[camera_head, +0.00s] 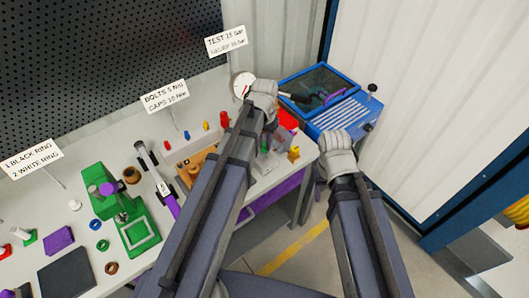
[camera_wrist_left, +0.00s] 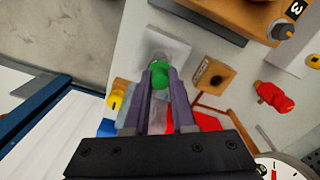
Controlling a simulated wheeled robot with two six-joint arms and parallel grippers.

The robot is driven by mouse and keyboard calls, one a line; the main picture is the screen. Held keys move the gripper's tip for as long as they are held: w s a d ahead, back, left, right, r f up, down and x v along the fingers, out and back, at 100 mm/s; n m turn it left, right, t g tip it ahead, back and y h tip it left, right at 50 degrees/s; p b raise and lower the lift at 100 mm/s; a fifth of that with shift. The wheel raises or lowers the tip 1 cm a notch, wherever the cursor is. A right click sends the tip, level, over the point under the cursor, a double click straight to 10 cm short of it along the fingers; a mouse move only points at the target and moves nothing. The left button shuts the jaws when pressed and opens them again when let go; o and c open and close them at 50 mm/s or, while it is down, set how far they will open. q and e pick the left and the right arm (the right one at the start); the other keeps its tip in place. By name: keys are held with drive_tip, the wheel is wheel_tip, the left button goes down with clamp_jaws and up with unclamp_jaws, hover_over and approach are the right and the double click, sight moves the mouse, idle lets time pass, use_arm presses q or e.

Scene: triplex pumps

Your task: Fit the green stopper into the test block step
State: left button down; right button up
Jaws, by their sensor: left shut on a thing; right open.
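My left gripper (camera_wrist_left: 158,88) is shut on the green stopper (camera_wrist_left: 160,76), held between its two purple fingers in the left wrist view. Just beyond the stopper is a pale grey block (camera_wrist_left: 166,48), seemingly the test block. I cannot tell whether the stopper touches it or sits in it. In the head view the block (camera_head: 264,162) and a bit of green show beside my left forearm; that arm hides the rest and the left fingertips. My right gripper (camera_head: 337,152) is at the right, off the bench's edge, open; its fingers are hardly visible.
A yellow piece (camera_head: 293,154) stands right of the block. The left wrist view shows a brown holed block (camera_wrist_left: 213,76) and a red piece (camera_wrist_left: 275,97) close by. A pressure gauge (camera_head: 242,86) and a blue machine (camera_head: 335,100) stand behind. Green fixtures (camera_head: 140,235) are at left.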

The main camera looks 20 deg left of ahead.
sight(264, 148)
use_arm(q)
drive_tip(key=shift+f+b, duration=1.95)
drive_tip(key=shift+r, duration=0.15)
drive_tip(key=c, duration=0.7)
unclamp_jaws()
drive_tip(key=shift+c, duration=0.2)
wheel_tip(264, 148, up, 12)
drive_tip(key=p, duration=1.2)
drive_tip(key=s+d+m+y, duration=0.1)
drive_tip(key=s+d, duration=0.9)
drive_tip(key=s, duration=0.4)
drive_tip(key=shift+s+d+m, duration=0.15)
drive_tip(key=shift+d+m, duration=0.1)
drive_tip(key=shift+m, duration=0.05)
